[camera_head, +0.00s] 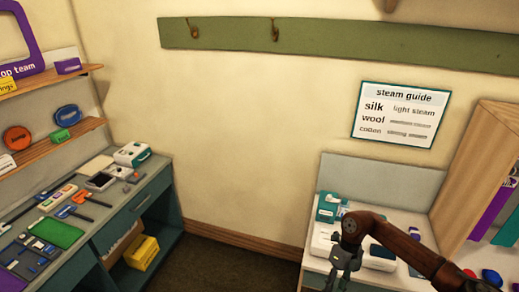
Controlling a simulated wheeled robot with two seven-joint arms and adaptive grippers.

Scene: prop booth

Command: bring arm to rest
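My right arm comes in from the lower right. Its grey gripper (339,280) hangs fingers down in front of the right-hand counter, near its left end. The fingers look spread apart, with nothing seen between them. The fingertips are close to the bottom edge of the picture. My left arm and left gripper are out of view.
The right counter (325,246) holds a teal box (328,206) and white items partly hidden by my arm. A wooden rack (480,165) stands at right. The left bench (112,213) carries tools and devices. A yellow box (142,252) sits below. Floor between is clear.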

